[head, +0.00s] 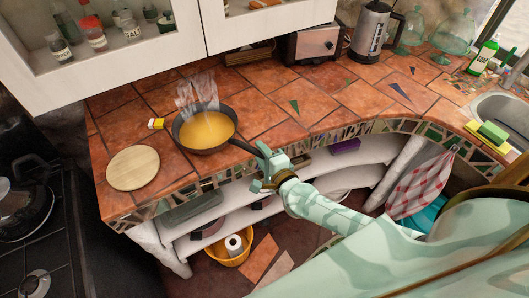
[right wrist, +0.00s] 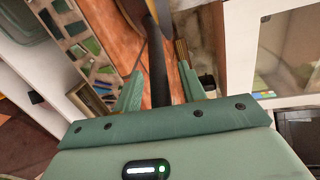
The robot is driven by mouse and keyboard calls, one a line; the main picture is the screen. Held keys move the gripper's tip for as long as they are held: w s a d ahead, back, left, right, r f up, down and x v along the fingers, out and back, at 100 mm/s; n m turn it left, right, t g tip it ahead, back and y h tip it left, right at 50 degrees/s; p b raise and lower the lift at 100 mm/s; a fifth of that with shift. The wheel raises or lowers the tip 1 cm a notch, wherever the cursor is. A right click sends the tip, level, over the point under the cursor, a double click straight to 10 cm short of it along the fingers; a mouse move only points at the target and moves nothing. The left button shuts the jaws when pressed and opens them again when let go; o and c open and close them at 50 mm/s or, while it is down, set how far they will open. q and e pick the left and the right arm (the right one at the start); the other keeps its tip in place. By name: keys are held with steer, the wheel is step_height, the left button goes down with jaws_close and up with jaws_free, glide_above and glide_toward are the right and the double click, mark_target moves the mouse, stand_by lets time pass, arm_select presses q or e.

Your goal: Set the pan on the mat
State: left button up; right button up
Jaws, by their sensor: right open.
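The dark pan (head: 176,131) stands on the tiled counter with yellow contents in it. Its handle points right, over the counter's front edge. The round pale wooden mat (head: 133,168) lies bare to the left of the pan, near the front edge. My right gripper (head: 264,158) is at the end of the handle. In the right wrist view, the gripper (right wrist: 162,72) is open, with the dark handle (right wrist: 158,85) between its two fingers and gaps showing at both sides. My left gripper is not in view.
A clear glass-like object (head: 196,92) shows behind the pan, partly over its rim. A toaster (head: 314,42) and a kettle (head: 372,30) stand at the back. Shelves lie below the counter, and a stove (head: 45,240) is at left. The counter between mat and pan is clear.

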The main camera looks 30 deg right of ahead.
steer(key=s+r, duration=0.3)
steer(key=s, duration=0.9)
steer(key=s+d+f+n+g+y, duration=0.1)
steer(key=s+f+n+g, duration=0.35)
steer(key=f, duration=0.75)
steer(key=s+d+f+n+g, duration=0.15)
steer(key=s+f+n, duration=0.35)
steer(key=f+n, duration=0.65)
steer(key=s+f+n+g, duration=0.25)
steer(key=s+f, duration=0.25)
steer(key=s, duration=0.3)
steer(key=s+f+n+g+h, duration=0.1)
steer(key=s+f+n+g, duration=0.2)
steer(key=s, duration=0.4)
steer(key=s+f+n+g, duration=0.2)
steer(key=s+f+g, duration=0.1)
steer(key=s+f, duration=0.4)
steer(key=shift+m, duration=0.25)
steer(key=f+b, duration=0.3)
steer(key=s+f+b, duration=0.1)
steer(key=b, duration=0.1)
steer(key=shift+s+a+f, duration=0.1)
steer(key=shift+a+f, duration=0.25)
steer(key=shift+a, duration=0.05)
